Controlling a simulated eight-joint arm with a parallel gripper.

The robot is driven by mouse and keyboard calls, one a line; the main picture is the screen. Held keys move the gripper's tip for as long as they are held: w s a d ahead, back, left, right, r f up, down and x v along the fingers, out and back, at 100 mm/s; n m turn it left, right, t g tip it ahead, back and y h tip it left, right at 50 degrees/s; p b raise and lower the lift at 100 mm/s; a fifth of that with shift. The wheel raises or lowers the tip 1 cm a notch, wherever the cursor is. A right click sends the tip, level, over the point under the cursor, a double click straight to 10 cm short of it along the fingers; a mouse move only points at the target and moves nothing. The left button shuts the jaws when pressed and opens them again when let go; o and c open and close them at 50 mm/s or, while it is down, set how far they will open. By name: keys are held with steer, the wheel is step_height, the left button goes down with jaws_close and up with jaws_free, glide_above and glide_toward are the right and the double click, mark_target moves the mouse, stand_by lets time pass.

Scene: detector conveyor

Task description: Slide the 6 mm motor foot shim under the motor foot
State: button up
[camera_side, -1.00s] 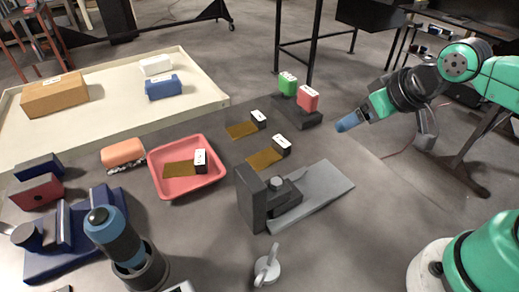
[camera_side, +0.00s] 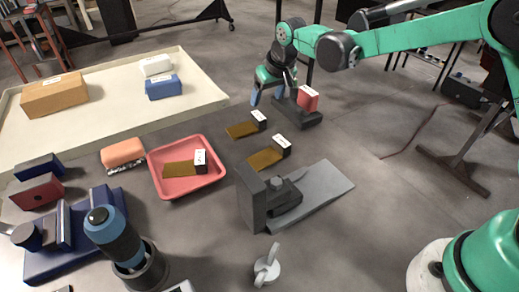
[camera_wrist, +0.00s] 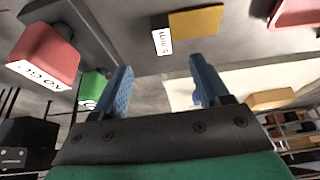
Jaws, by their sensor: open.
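My gripper (camera_side: 266,95) is open and empty above the floor-grey surface, beside the gauge block stand; its blue fingers also show in the wrist view (camera_wrist: 163,85). Three brass shims with labelled dark end blocks are in the side view: one at the back (camera_side: 241,130), one in front of it (camera_side: 265,158), and one in the red tray (camera_side: 180,169). The wrist view shows one shim (camera_wrist: 197,21) ahead of the fingers, its label ending in "mm"; the digit is hard to read. A grey block with a sloping plate (camera_side: 322,188) stands in front; I cannot tell whether it is the motor foot.
A red "NO GO" block (camera_side: 308,98) stands on a dark base right of my gripper; a green block (camera_wrist: 92,88) is close to the left finger. The red tray (camera_side: 158,190), a blue machine (camera_side: 60,255) and a pale tray (camera_side: 120,124) with boxes lie left.

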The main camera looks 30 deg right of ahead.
mark_target(258, 115)
steer(key=x, duration=0.2)
steer(key=shift+w+a+f, duration=0.25)
steer(key=shift+f, duration=0.05)
steer(key=shift+x, duration=2.45)
jaws_close()
